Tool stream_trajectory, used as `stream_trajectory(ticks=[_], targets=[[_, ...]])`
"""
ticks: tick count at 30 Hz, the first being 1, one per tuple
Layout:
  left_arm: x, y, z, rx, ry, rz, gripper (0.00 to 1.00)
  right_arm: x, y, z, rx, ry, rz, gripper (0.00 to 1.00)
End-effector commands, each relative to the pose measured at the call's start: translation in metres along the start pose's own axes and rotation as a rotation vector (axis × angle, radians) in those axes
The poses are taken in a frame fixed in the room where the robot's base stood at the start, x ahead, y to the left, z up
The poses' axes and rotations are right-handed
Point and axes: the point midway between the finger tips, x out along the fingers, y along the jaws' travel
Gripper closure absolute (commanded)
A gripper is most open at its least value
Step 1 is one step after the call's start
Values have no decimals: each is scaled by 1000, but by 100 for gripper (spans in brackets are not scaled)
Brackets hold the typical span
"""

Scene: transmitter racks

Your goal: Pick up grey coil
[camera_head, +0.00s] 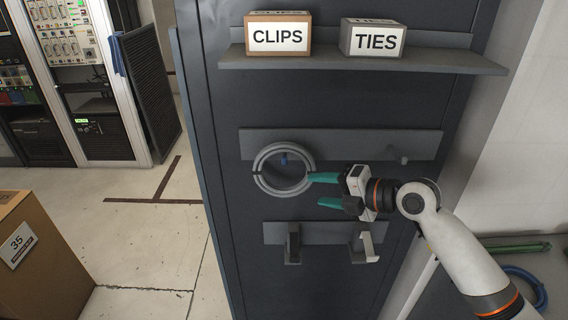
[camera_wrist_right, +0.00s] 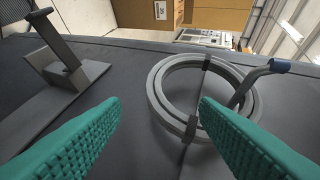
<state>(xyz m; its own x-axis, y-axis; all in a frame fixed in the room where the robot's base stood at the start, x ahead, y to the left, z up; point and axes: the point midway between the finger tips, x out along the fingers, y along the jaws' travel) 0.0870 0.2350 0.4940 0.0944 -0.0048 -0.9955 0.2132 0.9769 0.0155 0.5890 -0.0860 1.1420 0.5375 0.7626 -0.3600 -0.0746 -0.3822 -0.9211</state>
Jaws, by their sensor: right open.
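The grey coil (camera_head: 266,187) is a ring with dark bands. My left gripper is not in view.
A shelf (camera_head: 360,62) above holds a CLIPS box (camera_head: 278,37) and a TIES box (camera_head: 373,39). An empty peg (camera_head: 404,160) is at right. Two brackets, one dark (camera_head: 293,245) and one light (camera_head: 366,245), project below. A cardboard box (camera_head: 45,265) stands at left.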

Motion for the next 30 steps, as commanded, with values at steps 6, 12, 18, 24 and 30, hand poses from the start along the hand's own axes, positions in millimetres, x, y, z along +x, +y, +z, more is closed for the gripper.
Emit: stream_trajectory(ticks=[6,12,18,24,30], targets=[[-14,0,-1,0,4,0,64,16,-4,0,3,-1,0,44],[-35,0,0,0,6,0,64,45,-7,0,5,-1,1,44],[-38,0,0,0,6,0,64,59,-4,0,0,1,1,44],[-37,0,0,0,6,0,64,59,-3,0,-1,1,1,48],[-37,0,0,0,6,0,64,59,-3,0,0,1,2,80]])
